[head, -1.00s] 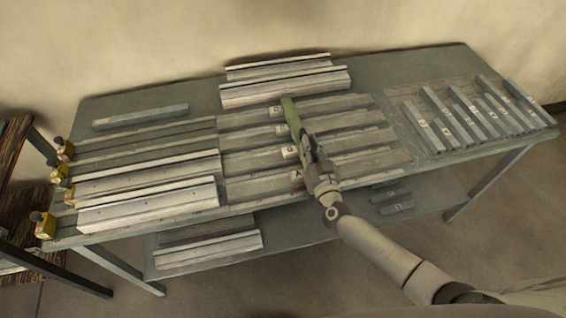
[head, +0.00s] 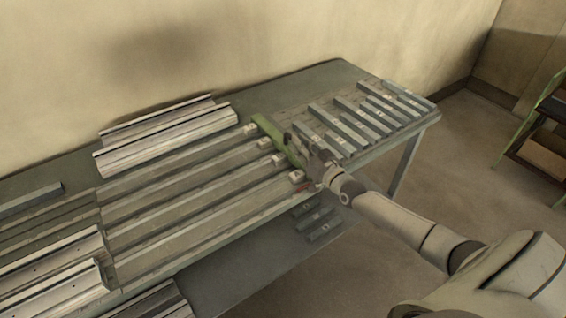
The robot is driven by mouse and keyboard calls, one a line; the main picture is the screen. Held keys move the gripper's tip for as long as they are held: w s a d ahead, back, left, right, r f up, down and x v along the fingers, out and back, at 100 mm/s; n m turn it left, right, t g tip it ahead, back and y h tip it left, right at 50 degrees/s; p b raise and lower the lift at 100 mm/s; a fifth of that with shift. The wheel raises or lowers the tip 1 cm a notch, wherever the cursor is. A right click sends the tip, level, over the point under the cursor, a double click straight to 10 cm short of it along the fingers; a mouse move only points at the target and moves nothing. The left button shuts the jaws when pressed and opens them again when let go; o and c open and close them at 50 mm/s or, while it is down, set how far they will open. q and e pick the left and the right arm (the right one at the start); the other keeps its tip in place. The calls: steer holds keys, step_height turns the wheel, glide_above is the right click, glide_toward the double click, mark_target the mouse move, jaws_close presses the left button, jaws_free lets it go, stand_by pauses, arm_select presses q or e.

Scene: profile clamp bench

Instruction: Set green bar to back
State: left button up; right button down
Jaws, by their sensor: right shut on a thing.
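The green bar (head: 267,127) lies crosswise over the far right part of the long grey rails (head: 180,205) on the bench. Small white labelled blocks (head: 264,144) stand in a row along the left side of the bar, one per rail. My left gripper is not in view.
Several grey bars (head: 352,122) with white labels lie on a panel right of the green bar. Pale metal profiles (head: 165,138) lie at the back, others (head: 55,280) at the front left. Short pieces (head: 318,222) lie on the lower shelf. A shelf unit stands far right.

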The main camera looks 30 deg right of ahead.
steer(key=shift+w+d+b, duration=0.15)
steer(key=shift+d+b, duration=0.35)
steer(key=shift+d, duration=1.05)
steer(key=shift+r, duration=0.15)
steer(key=shift+d, duration=0.1)
steer(key=c, duration=1.6)
jaws_free()
steer(key=shift+o, duration=0.2)
steer(key=shift+r, duration=0.1)
steer(key=shift+o, duration=0.5)
steer(key=shift+d, duration=0.1)
steer(key=shift+s+f, duration=0.3)
steer(key=shift+f, duration=0.3)
steer(key=s, duration=0.7)
steer(key=shift+s+d+r, duration=0.1)
steer(key=shift+s+r, duration=0.25)
steer(key=shift+s, duration=0.05)
steer(key=shift+s+f, duration=0.1)
steer(key=shift+s, duration=0.2)
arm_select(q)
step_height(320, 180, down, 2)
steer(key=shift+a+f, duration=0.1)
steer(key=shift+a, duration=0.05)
arm_select(e)
steer(key=s, duration=0.3)
